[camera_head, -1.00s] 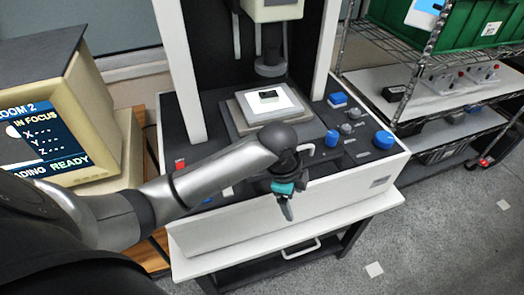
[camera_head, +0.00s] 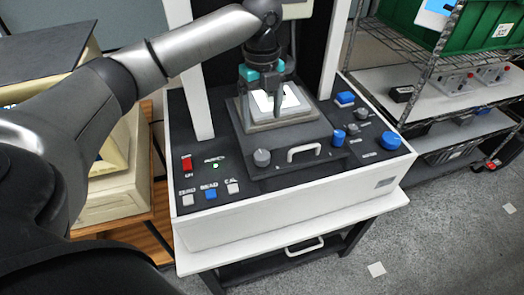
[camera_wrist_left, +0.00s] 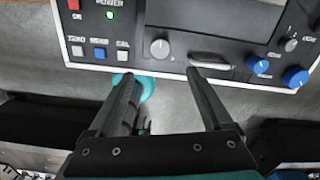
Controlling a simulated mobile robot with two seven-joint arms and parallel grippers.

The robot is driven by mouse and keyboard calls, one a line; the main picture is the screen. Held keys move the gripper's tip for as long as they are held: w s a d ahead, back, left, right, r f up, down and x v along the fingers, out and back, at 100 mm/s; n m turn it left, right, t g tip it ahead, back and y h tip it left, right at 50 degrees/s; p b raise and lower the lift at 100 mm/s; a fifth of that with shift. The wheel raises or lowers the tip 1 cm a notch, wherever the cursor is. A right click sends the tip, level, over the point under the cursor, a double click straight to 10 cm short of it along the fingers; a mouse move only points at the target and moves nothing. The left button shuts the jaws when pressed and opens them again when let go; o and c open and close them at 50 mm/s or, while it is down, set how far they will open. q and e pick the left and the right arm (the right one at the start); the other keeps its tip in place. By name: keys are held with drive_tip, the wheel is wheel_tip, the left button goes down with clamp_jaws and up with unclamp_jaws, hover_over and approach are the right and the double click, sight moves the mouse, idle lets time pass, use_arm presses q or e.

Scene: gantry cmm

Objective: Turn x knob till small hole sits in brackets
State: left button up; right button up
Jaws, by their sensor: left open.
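The machine's front panel (camera_head: 300,160) carries a grey knob (camera_head: 261,157) at front left, two blue knobs (camera_head: 339,137) (camera_head: 389,140) at right and smaller grey knobs (camera_head: 362,114). I cannot read which one is marked x. The monitor's display is mostly hidden behind my left arm.
A red switch (camera_head: 187,163) and a blue button (camera_head: 211,192) are at front left. A wire shelf (camera_head: 455,80) with a green crate (camera_head: 460,28) stands at right.

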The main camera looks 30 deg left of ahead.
sight(262, 154)
use_arm(q)
wheel_tip(262, 154, down, 13)
drive_tip(key=shift+f+b, duration=0.1)
drive_tip(key=shift+b, duration=0.4)
drive_tip(key=shift+c, duration=0.2)
clamp_jaws()
drive_tip(key=shift+r+n+p, duration=0.2)
drive_tip(key=shift+n+p, duration=0.2)
drive_tip(key=shift+p, duration=0.2)
drive_tip(key=n+p, duration=0.5)
drive_tip(key=p, duration=0.2)
drive_tip(key=n+p, duration=0.2)
drive_tip(key=n, duration=0.1)
drive_tip(key=shift+n+p, duration=0.35)
drive_tip(key=shift+n, duration=0.05)
drive_tip(key=shift+f+n+p, duration=0.1)
drive_tip(key=shift+n+p, duration=0.6)
drive_tip(key=shift+n, duration=0.4)
